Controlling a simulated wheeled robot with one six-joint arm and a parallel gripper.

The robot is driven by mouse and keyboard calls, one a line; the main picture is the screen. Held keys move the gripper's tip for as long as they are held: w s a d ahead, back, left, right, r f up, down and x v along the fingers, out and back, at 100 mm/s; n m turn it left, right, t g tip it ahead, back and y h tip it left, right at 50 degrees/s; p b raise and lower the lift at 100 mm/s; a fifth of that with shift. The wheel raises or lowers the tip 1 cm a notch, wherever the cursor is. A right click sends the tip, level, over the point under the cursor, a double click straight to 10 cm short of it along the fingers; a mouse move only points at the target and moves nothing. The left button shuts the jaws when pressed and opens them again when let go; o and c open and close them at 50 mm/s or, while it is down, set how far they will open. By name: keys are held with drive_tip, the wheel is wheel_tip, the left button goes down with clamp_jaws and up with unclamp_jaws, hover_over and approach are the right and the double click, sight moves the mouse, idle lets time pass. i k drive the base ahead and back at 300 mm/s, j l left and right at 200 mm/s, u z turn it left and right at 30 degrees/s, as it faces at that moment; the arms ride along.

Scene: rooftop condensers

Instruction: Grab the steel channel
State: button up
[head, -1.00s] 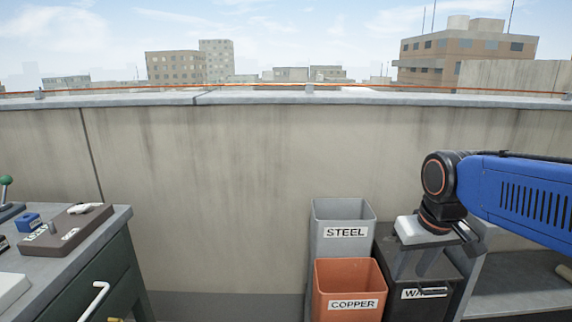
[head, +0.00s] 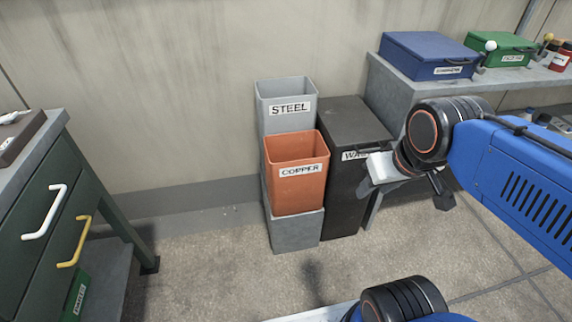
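I cannot make out a steel channel in this view. A grey bin labelled STEEL (head: 289,92) stands against the wall; its inside looks empty as far as I can see. My gripper (head: 420,196) hangs at the right, in front of the black bin, with a pale block-like part and dark finger-like parts showing.
An orange COPPER bin (head: 296,192) sits on a grey block (head: 296,232) before the STEEL bin. A black lidded bin (head: 345,205) stands beside them. A green-drawered cabinet (head: 40,235) is left. A shelf holds a blue box (head: 425,55) and green box (head: 500,48). Floor between is clear.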

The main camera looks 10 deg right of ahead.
sight(545, 54)
drive_tip(key=k, duration=0.45)
drive_tip(key=i+l+z, duration=0.3)
drive_tip(key=z, duration=0.2)
drive_tip(key=i+l+z, duration=0.35)
drive_tip(key=z, duration=0.15)
drive_tip(key=i+l+z, duration=0.1)
drive_tip(key=i+z, duration=0.4)
drive_tip(key=k, duration=0.1)
